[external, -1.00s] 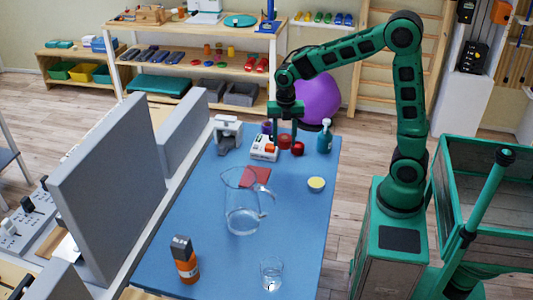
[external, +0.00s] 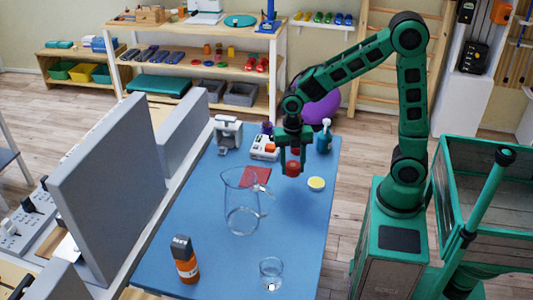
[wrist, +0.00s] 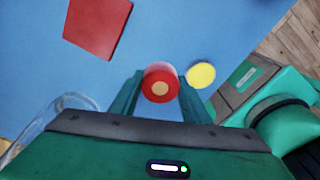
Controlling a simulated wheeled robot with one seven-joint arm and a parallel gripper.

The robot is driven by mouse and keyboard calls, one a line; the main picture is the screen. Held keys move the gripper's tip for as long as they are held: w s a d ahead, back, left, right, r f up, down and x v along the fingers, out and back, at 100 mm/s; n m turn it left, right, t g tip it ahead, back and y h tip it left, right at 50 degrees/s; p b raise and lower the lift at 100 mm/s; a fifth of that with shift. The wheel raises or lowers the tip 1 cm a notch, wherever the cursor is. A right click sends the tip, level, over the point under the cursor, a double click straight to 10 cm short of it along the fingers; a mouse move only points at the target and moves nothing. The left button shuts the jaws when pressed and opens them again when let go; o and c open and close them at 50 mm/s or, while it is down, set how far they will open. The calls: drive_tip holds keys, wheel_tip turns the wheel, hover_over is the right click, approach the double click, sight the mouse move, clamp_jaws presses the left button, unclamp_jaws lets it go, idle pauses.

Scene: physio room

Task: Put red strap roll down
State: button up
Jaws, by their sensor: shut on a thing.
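The red strap roll (external: 292,169) is between the fingers of my gripper (external: 291,160), which is shut on it. In the external view it appears held above the blue table, to the right of the glass jug. In the wrist view the roll (wrist: 160,84) shows end-on, red with a pale tan centre, between the two green fingertips (wrist: 160,92). A flat red square (external: 257,175) lies on the table to the left of the roll; it also shows at the top left of the wrist view (wrist: 97,22).
A clear glass jug (external: 241,212) stands left of and nearer than the gripper. A yellow-topped round container (external: 316,184) is close on the right. A teal pump bottle (external: 324,138) and a white box (external: 265,148) stand behind.

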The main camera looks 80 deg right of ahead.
sight(289, 179)
drive_tip(key=d+f, duration=0.1)
drive_tip(key=w+d, duration=0.1)
drive_tip(key=d+f, duration=0.1)
drive_tip(key=d, duration=0.1)
drive_tip(key=shift+w+f, duration=0.35)
drive_tip(key=shift+w, duration=0.05)
drive_tip(key=shift+f, duration=2)
drive_tip(key=shift+f, duration=0.1)
drive_tip(key=o, duration=1.1)
wheel_tip(289, 179, up, 12)
drive_tip(key=s+d+m, duration=0.3)
drive_tip(key=s+m, duration=0.5)
drive_tip(key=m, duration=0.1)
drive_tip(key=s+d+r+m, duration=0.1)
drive_tip(key=s+d+m, duration=0.3)
drive_tip(key=s+m, duration=0.5)
drive_tip(key=s+d+r+m, duration=0.1)
drive_tip(key=s+d+m, duration=0.2)
drive_tip(key=s+m, duration=0.6)
drive_tip(key=shift+d+m, duration=0.15)
drive_tip(key=shift+m, duration=0.85)
